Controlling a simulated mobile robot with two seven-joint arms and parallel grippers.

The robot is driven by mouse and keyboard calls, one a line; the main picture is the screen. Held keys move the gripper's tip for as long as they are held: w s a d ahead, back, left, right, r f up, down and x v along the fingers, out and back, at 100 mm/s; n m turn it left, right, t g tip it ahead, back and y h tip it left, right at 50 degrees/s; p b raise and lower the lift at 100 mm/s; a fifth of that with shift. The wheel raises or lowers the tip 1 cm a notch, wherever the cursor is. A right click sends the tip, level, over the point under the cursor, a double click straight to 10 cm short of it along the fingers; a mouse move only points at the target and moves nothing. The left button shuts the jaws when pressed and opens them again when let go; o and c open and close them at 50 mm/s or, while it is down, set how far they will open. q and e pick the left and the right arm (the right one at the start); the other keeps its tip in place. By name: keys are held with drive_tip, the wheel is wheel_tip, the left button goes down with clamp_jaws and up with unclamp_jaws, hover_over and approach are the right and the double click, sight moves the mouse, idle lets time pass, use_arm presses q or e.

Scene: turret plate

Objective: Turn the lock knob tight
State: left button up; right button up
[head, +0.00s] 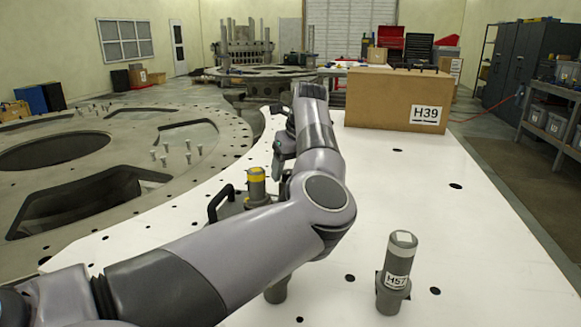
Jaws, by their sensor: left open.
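A grey upright cylinder with a yellow band (256,187) stands on the white plate (480,235) beside a black handle (219,204); it may be the lock knob, but I cannot tell for sure. My left arm crosses the middle of the head view and hides part of the plate around it. My left gripper (280,162) is open, just right of the banded cylinder and apparently apart from it. A grey cylinder labelled H57 (395,270) stands upright on the plate at the front right. My right gripper does not show.
A brown box labelled H39 (392,98) stands at the back of the plate. A large grey ring (200,120) with openings and pegs lies to the left. Another grey cylinder (276,291) is partly hidden under my arm. The plate's right side is mostly clear.

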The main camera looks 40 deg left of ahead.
use_arm(q)
drive_tip(key=c, duration=1.1)
drive_tip(key=shift+o, duration=0.2)
drive_tip(key=shift+f, duration=0.1)
